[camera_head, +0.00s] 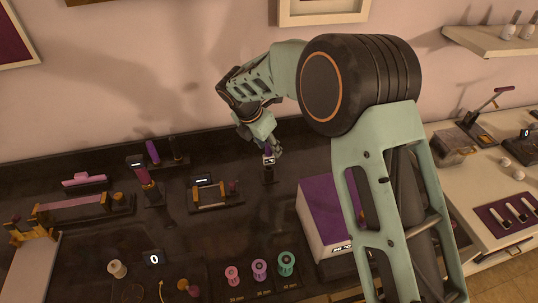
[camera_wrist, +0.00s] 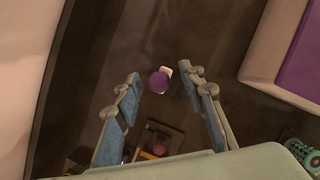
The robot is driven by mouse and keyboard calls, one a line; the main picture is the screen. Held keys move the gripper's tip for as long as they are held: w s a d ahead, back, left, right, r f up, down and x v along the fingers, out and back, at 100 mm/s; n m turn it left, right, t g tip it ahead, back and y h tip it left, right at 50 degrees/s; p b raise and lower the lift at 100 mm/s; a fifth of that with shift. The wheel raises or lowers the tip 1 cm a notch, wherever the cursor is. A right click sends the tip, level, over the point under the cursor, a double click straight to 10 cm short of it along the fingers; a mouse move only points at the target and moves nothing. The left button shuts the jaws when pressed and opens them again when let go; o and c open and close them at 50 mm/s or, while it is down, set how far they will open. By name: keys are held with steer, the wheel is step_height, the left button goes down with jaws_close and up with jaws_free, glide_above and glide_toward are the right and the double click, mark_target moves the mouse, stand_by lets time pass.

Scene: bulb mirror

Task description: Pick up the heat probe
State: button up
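A small upright device with a rounded purple top and a white part (camera_wrist: 160,82) shows between my fingers in the wrist view. It looks like the heat probe, but no label confirms this. In the head view it appears as a small purple and white head (camera_head: 268,159) on a dark stand (camera_head: 268,176), directly under my gripper (camera_head: 270,149). In the wrist view my gripper (camera_wrist: 160,75) is open, with one finger on each side of the device and a visible gap to both. I cannot tell how far the fingertips are above it.
A white box with a purple top (camera_head: 332,212) stands to the right of the device. A small dark fixture (camera_head: 213,194) and a post with a display (camera_head: 145,180) stand to its left. The dark counter around the stand is clear.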

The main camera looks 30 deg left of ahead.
steer(key=shift+w+f, duration=0.2)
steer(key=shift+f, duration=0.4)
steer(key=c, duration=0.9)
jaws_close()
steer(key=shift+r, duration=0.15)
